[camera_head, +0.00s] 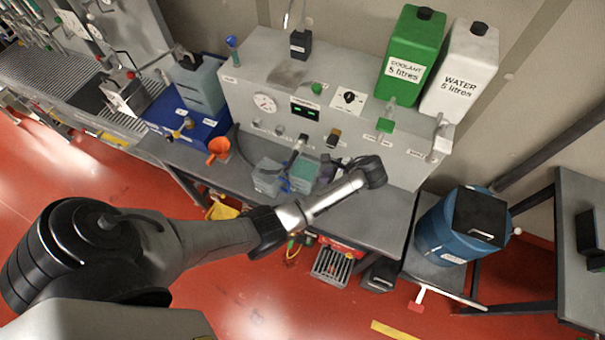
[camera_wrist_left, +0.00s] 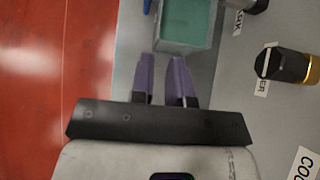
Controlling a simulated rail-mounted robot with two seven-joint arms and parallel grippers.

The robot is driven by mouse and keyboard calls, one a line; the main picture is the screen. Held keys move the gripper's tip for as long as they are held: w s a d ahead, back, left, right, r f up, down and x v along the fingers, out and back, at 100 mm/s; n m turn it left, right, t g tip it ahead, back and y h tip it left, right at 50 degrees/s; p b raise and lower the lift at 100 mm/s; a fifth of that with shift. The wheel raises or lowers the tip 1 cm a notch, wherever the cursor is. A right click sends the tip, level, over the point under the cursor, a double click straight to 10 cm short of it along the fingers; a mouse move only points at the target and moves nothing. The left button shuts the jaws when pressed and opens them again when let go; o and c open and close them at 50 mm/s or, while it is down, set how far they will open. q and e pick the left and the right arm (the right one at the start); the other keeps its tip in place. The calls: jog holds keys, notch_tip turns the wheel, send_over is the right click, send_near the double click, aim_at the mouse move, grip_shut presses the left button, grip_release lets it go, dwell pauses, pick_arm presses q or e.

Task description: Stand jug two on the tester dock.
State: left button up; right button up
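Two small clear-grey jugs or cells stand close together on the bench in the head view: a pale one on the left (camera_head: 266,178) and one with a green top or contents on the right (camera_head: 304,170). I cannot read which is jug two. The green-topped one also shows in the left wrist view (camera_wrist_left: 185,30), just beyond my fingertips. My left gripper (camera_wrist_left: 162,60) is open, its two purple fingers apart with nothing between them; whether the tips touch the container is unclear. A label ending in "CK" (camera_wrist_left: 238,22) lies beside it; I cannot make out the tester dock itself. My right gripper is out of view.
Green coolant (camera_head: 412,52) and white water (camera_head: 460,75) containers stand on the grey panel unit. An orange funnel (camera_head: 218,148) is at left on the bench. A black-and-gold cylinder (camera_wrist_left: 285,65) is right of my fingers. A blue drum (camera_head: 445,235) stands at right.

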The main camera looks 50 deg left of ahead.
pick_arm(q)
jog(key=b, duration=0.3)
send_near(299, 179)
notch_tip(299, 179, down, 2)
jog(key=a, duration=0.1)
jog(key=x, duration=0.1)
jog(key=p+x, duration=0.1)
jog(key=x, duration=0.1)
jog(key=shift+s+r, duration=0.2)
jog(key=p+x, duration=0.1)
jog(key=x, duration=0.2)
jog(key=shift+s+a, duration=0.2)
jog(key=shift+a, duration=0.2)
jog(key=shift+x, duration=0.8)
jog(key=shift+c, duration=0.5)
grip_shut()
